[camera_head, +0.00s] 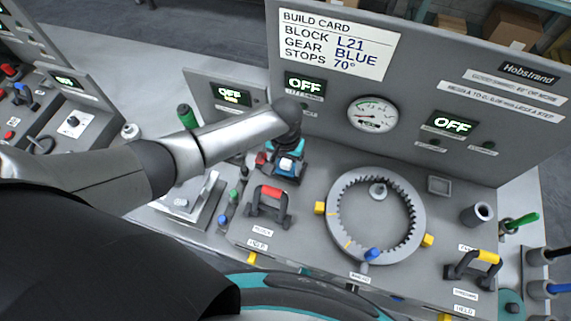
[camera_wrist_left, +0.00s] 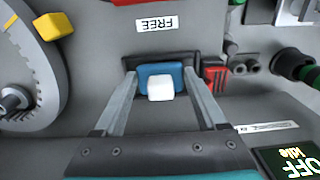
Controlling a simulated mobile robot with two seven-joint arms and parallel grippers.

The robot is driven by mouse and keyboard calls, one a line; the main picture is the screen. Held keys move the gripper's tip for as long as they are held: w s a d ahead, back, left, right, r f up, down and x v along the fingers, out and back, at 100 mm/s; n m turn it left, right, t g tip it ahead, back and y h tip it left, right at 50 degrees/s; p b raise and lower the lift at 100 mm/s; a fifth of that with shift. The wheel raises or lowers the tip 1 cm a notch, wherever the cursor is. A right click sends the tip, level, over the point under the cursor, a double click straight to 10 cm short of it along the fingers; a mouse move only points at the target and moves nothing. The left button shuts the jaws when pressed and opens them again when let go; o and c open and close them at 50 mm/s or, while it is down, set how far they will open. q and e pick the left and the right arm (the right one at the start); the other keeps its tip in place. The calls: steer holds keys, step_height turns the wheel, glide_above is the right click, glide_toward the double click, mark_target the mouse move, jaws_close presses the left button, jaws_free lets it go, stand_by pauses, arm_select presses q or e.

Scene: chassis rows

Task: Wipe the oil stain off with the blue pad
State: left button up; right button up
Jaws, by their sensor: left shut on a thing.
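My left gripper (camera_head: 281,172) is over the console, left of the toothed ring. In the left wrist view its two fingers (camera_wrist_left: 158,82) are closed on the sides of a blue pad (camera_wrist_left: 148,70) with a white block on its near face. The pad is at a dark rectangular holder (camera_wrist_left: 190,58); I cannot tell whether it is resting in it or lifted. In the head view the gripper mostly hides the pad. I cannot make out an oil stain in either view. My right gripper is not in view.
A large toothed ring (camera_head: 335,228) with yellow blocks lies to the right. A red-topped handle (camera_head: 271,193) stands in front of the gripper, and a yellow-topped one (camera_head: 488,257) at far right. An upright panel (camera_head: 335,100) with a gauge (camera_head: 373,112) rises behind.

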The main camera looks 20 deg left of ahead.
arm_select(q)
steer(key=shift+w+a+r, duration=0.1)
steer(key=shift+r, duration=1.5)
steer(key=shift+a+r, duration=0.1)
steer(key=shift+r, duration=1.5)
steer(key=shift+f, duration=0.1)
steer(key=shift+d+f+b, duration=0.1)
steer(key=shift+f+b, duration=1.5)
steer(key=shift+f, duration=1.1)
steer(key=shift+w, duration=0.1)
steer(key=shift+p, duration=0.45)
steer(key=shift+f+b, duration=0.35)
steer(key=shift+f, duration=0.45)
